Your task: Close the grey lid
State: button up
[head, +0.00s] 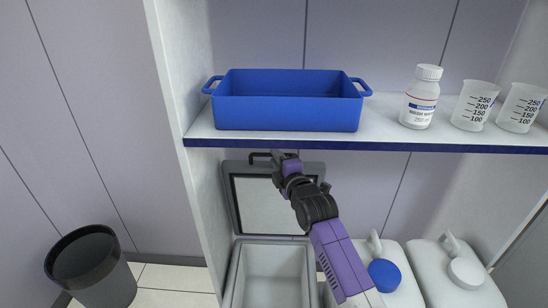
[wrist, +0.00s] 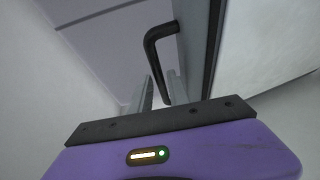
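The grey lid (head: 236,207) stands upright, open, at the back of a grey box (head: 233,277) under the shelf. The lid has a pale inner panel and a black handle (head: 260,156) near its top edge. In the wrist view, the bent black handle (wrist: 154,62) reaches down between my two fingers, and the lid's edge (wrist: 213,50) is to the right. My gripper (wrist: 160,78) is open around part of the handle, with a small gap showing. In the head view, my gripper and arm cover part of the lid and handle.
A blue bin (head: 287,114), a white bottle (head: 420,98) and two beakers (head: 474,105) stand on the shelf (head: 400,138) above my arm. White containers with a blue cap (head: 384,275) and a white cap (head: 466,273) stand right of the box. A dark bin (head: 92,270) is at left.

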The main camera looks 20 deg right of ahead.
jog(key=shift+w+a, duration=0.15)
jog(key=shift+w, duration=1.15)
grip_shut()
jog(key=shift+f, duration=0.1)
dwell(0.5)
